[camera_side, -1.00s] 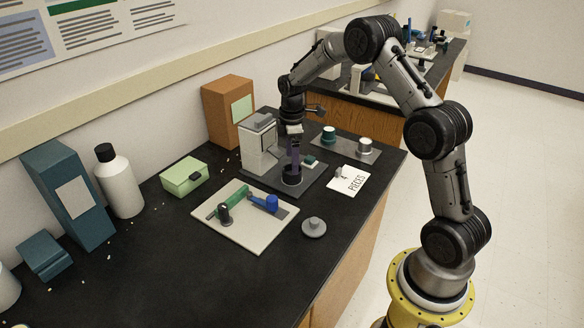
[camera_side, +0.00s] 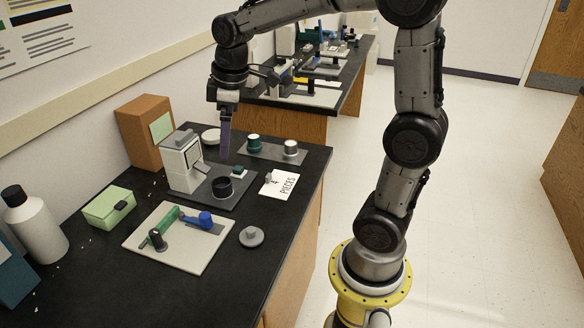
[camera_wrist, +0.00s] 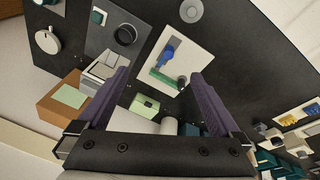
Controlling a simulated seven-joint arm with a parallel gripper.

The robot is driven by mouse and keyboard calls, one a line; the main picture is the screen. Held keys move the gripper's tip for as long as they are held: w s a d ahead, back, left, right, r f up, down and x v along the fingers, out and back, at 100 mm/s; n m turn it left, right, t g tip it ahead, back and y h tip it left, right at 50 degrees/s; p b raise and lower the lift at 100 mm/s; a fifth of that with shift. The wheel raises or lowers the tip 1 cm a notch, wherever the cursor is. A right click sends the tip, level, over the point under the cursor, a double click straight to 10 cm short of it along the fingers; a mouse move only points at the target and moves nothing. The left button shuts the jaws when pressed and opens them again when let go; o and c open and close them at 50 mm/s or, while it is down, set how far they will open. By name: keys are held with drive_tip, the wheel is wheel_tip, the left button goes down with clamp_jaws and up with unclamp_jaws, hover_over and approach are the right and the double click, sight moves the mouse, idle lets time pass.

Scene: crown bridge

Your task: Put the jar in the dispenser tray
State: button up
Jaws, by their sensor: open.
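A dark, open-topped round jar (camera_side: 222,187) stands upright on the flat grey dispenser tray (camera_side: 215,200), in front of the pale box-shaped dispenser (camera_side: 183,162). In the wrist view the jar (camera_wrist: 125,35) shows as a dark ring on the tray (camera_wrist: 100,40), beside the dispenser (camera_wrist: 103,70). My gripper (camera_side: 225,156) hangs above and behind the jar in the side view, apart from it. In the wrist view my gripper (camera_wrist: 159,75) has its purple fingers wide apart, with nothing between them.
A cream board (camera_side: 190,250) holds green, blue and black parts. A grey disc (camera_side: 251,236) and a "4 PIECES" card (camera_side: 280,186) lie nearby. A mat (camera_side: 270,152) carries a green and a silver container. An orange box (camera_side: 146,130) and green box (camera_side: 108,207) stand near the wall.

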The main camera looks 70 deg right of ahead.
drive_tip(key=s+a+m+t, duration=0.1)
drive_tip(key=s+a+m, duration=0.1)
drive_tip(key=s, duration=0.7)
drive_tip(key=s+a+m+t, duration=0.2)
drive_tip(key=s+a, duration=0.3)
drive_tip(key=s, duration=0.4)
drive_tip(key=shift+a+f+m+y, duration=0.15)
drive_tip(key=shift+m+y, duration=0.15)
drive_tip(key=shift+m, duration=0.2)
drive_tip(key=shift+s, duration=0.1)
